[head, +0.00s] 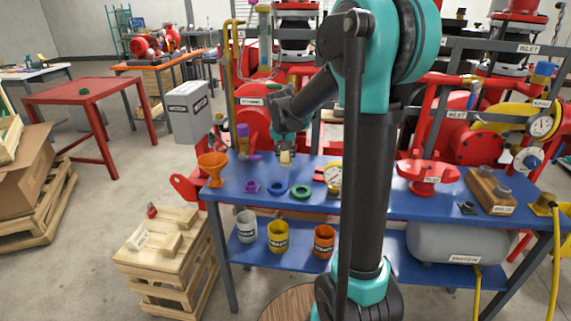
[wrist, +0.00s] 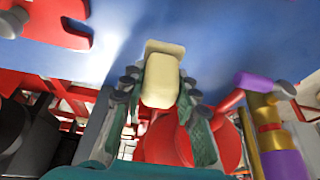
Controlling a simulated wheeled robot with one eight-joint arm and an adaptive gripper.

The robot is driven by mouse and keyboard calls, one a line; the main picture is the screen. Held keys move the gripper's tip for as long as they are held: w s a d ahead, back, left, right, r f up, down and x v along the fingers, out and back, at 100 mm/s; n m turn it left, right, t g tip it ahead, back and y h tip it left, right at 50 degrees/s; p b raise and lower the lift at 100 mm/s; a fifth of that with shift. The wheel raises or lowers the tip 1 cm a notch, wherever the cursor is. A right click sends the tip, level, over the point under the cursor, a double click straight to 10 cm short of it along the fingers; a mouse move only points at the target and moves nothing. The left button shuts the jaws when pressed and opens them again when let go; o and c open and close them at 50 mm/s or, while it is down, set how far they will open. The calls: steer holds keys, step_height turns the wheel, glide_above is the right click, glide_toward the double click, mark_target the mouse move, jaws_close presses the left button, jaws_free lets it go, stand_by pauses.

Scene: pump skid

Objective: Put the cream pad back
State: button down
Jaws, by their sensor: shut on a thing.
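The cream pad (wrist: 161,85) is a pale block between the two green-grey fingers of my gripper (wrist: 160,95) in the wrist view. My gripper is shut on it, and the fingers press its sides. In the head view my gripper (head: 285,152) points down near the back edge of the blue table (head: 255,172), with the cream pad (head: 285,159) at its tip. I cannot tell whether the pad touches the table top. The place where the pad belongs is not clear in these views.
An orange funnel (head: 212,167), a purple ring (head: 250,187), a blue ring (head: 277,188), a green ring (head: 300,192) and a gauge (head: 334,177) stand on the table. Red pump parts (head: 256,125) stand behind it. A purple-topped brass valve (wrist: 265,110) is close right of my gripper.

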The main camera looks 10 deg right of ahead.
mark_target(286, 163)
steer(key=shift+f, duration=2)
steer(key=shift+f, duration=0.15)
steer(key=c, duration=1.1)
jaws_free()
steer(key=shift+c, duration=0.2)
steer(key=v, duration=1.2)
steer(key=shift+n+y, duration=0.3)
steer(key=shift+n, duration=0.5)
steer(key=s+d+f, duration=0.1)
steer(key=s+f, duration=0.1)
steer(key=s, duration=0.2)
steer(key=s+d+f, duration=0.1)
steer(key=s+f, duration=0.2)
steer(key=s, duration=0.1)
steer(key=s+d+f, duration=0.2)
steer(key=s, duration=0.1)
steer(key=shift+s+f, duration=0.25)
steer(key=shift+s, duration=0.15)
steer(key=s+d+f+n, duration=0.1)
steer(key=s+f+n, duration=0.1)
steer(key=s+f, duration=0.7)
steer(key=s, duration=0.5)
steer(key=shift+d+f+y, duration=0.2)
steer(key=shift+d+y, duration=0.05)
steer(key=shift+y, duration=0.15)
steer(key=shift+s, duration=0.1)
